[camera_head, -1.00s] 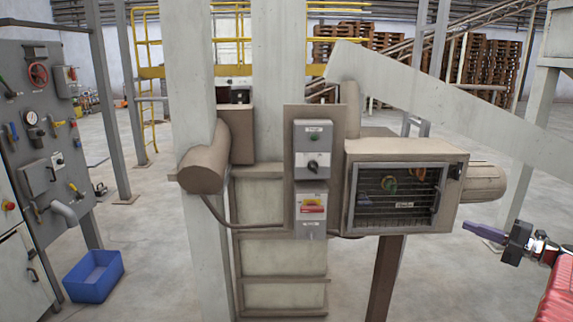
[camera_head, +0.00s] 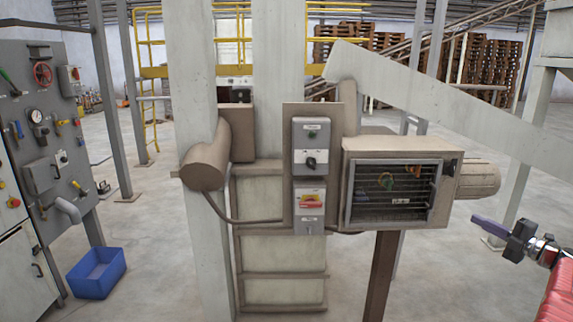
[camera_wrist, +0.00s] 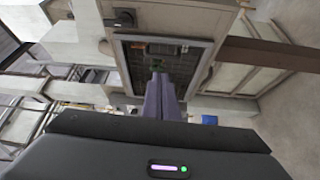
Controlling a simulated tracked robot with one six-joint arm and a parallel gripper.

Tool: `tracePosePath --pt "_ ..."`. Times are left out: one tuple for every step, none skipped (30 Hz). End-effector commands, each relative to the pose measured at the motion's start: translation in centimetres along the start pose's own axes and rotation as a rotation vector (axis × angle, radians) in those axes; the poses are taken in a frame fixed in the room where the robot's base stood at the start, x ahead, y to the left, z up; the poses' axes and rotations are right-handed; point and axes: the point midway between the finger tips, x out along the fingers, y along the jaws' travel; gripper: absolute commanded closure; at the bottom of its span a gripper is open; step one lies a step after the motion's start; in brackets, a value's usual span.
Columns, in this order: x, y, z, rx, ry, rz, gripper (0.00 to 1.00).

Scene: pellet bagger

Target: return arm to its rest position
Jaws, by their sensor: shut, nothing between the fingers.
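My gripper (camera_head: 488,226) is at the lower right in the head view, apart from the machine, with its purple fingers pointing left. In the wrist view my gripper (camera_wrist: 161,98) shows its purple fingers close together and empty. My red arm (camera_head: 561,292) enters from the right edge. The nearest machine part is a box with a wire-grille front (camera_head: 392,190), to the left of and above my gripper. In the wrist view the grille box (camera_wrist: 160,60) lies beyond the fingertips.
A grey switch panel (camera_head: 312,165) with knobs stands in the middle. A sloped beam (camera_head: 450,105) crosses above the box at right. A motor (camera_head: 477,180) sticks out of the box's right side. A blue bin (camera_head: 97,273) stands at lower left by a control cabinet (camera_head: 40,180). Open floor lies at lower right.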

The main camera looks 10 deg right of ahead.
Motion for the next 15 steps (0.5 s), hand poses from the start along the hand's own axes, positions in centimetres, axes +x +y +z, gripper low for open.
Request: tracePosePath --pt "0.0 -0.4 0.8 0.018 -0.033 0.010 1.00" --pt "-0.1 -0.6 1.4 0.030 -0.055 0.016 1.00" --pt "-0.2 -1.0 2.3 0.048 -0.089 0.025 1.00" --pt "-0.3 -1.3 3.0 0.064 -0.117 0.033 1.00" --pt "-0.4 -1.8 3.8 0.083 -0.149 0.040 1.00" --pt "-0.7 -2.3 4.9 0.111 -0.195 0.052 1.00" --pt "-0.9 -2.6 5.8 0.132 -0.234 0.061 1.00" --pt "-1.2 -2.9 6.7 0.155 -0.274 0.071 1.00" --pt "-1.7 -3.2 7.8 0.185 -0.329 0.084 1.00" --pt "-2.0 -3.2 8.7 0.206 -0.369 0.094 1.00" --pt "-2.3 -3.3 9.4 0.228 -0.408 0.102 1.00" --pt "-2.6 -3.5 10.3 0.259 -0.460 0.113 1.00" --pt "-2.8 -3.5 10.9 0.282 -0.497 0.121 1.00" --pt "-3.0 -3.6 11.5 0.305 -0.534 0.128 1.00" --pt "-3.3 -3.5 12.1 0.336 -0.583 0.136 1.00"
